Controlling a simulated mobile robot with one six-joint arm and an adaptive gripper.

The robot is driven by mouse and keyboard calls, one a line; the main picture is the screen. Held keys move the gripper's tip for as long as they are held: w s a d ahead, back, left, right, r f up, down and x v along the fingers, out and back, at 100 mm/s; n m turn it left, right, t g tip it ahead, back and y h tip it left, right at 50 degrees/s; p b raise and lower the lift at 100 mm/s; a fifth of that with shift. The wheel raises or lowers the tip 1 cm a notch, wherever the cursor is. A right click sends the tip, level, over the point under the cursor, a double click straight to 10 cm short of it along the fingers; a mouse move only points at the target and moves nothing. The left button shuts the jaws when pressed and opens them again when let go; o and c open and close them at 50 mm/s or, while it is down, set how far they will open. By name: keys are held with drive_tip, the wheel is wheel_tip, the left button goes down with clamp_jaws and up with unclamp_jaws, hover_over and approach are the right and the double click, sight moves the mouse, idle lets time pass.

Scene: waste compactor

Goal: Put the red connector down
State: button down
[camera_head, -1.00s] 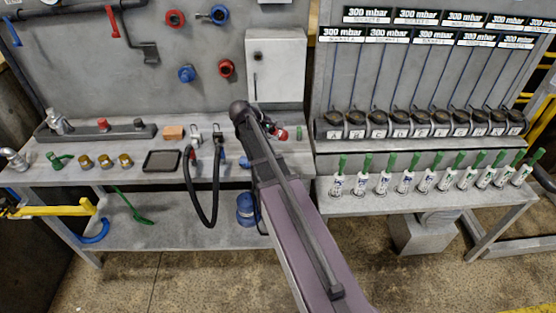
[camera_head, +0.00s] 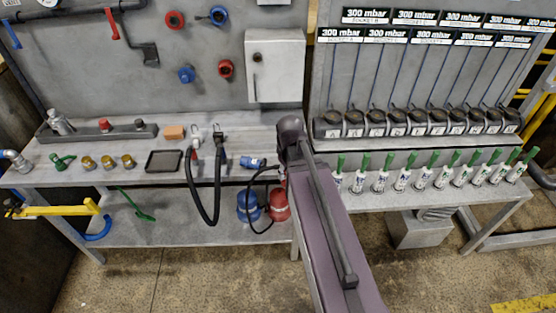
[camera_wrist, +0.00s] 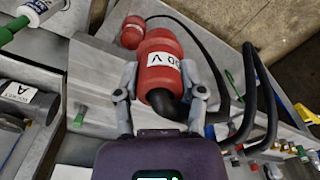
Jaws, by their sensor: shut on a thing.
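The red connector (camera_wrist: 160,58) is between the two fingers of my gripper (camera_wrist: 160,76) in the wrist view. It has a white label and a black bent cable end. The fingers are closed on its sides. In the head view my arm hides the gripper and nearly all of the connector near the bench's right end. I cannot tell whether the connector touches the bench.
A blue connector (camera_head: 253,162) lies on the bench (camera_head: 85,177), left of my arm. Blue (camera_head: 248,207) and red (camera_head: 279,205) containers stand on the lower shelf. Black hoses (camera_head: 216,195) hang over the front edge. Green-topped bottles (camera_head: 430,178) stand to the right.

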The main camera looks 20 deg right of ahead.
drive_tip(key=shift+a, duration=0.1)
idle(0.4)
drive_tip(key=w+d, duration=0.1)
drive_tip(key=w, duration=0.3)
drive_tip(key=w+f+b, duration=0.1)
drive_tip(key=w, duration=0.4)
drive_tip(key=w+d, duration=0.1)
drive_tip(key=w, duration=0.4)
drive_tip(key=shift+w+d+f, duration=0.15)
drive_tip(key=shift+d+f, duration=0.05)
drive_tip(key=shift+d, duration=0.1)
drive_tip(key=shift+w+d, duration=0.1)
drive_tip(key=shift+w, duration=0.45)
drive_tip(key=shift+w+f+b, duration=0.2)
drive_tip(key=shift+f+b, duration=0.1)
drive_tip(key=shift+b, duration=0.2)
drive_tip(key=shift+s+f+b, duration=0.1)
drive_tip(key=shift+f+b, duration=1.4)
drive_tip(key=shift+f, duration=0.15)
drive_tip(key=shift+c, duration=0.9)
unclamp_jaws()
